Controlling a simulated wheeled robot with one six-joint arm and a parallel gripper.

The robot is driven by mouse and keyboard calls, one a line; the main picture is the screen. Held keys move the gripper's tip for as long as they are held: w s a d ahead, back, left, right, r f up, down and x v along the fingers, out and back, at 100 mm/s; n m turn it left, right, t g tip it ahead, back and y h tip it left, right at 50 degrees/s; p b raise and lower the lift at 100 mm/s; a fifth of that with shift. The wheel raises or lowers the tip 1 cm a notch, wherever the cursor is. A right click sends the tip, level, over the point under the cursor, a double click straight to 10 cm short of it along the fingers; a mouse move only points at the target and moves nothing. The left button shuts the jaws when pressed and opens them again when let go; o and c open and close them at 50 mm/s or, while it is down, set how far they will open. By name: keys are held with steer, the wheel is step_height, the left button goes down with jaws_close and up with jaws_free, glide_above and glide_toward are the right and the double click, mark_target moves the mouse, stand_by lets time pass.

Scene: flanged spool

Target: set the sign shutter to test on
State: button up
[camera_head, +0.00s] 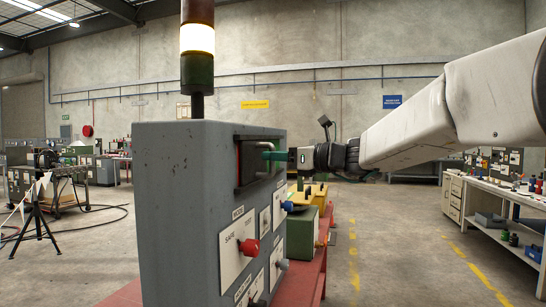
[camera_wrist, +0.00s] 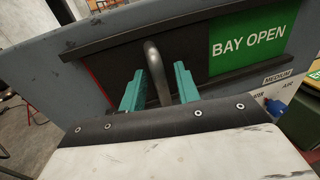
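The sign shutter (camera_wrist: 198,72) is a dark sliding panel between two dark rails. In the wrist view it covers the left part of the sign, and a green "BAY OPEN" face (camera_wrist: 248,45) shows to its right. A bent grey metal handle (camera_wrist: 154,62) stands out from the shutter. My gripper (camera_wrist: 158,85) has its teal fingers on either side of the handle, with small gaps visible, so it looks open around it. In the head view my gripper (camera_head: 275,155) reaches the sign frame from the right; the sign's face is hidden there by the steep angle.
The grey cabinet (camera_head: 185,215) carries a red knob (camera_head: 249,247), a blue knob (camera_head: 287,206) and labelled plates below the sign. A signal lamp (camera_head: 197,40) rises from its top. A green box (camera_head: 300,235) stands behind it on a red bench. Floor to the right is clear.

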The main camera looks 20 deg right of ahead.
steer(key=shift+w+a, duration=0.45)
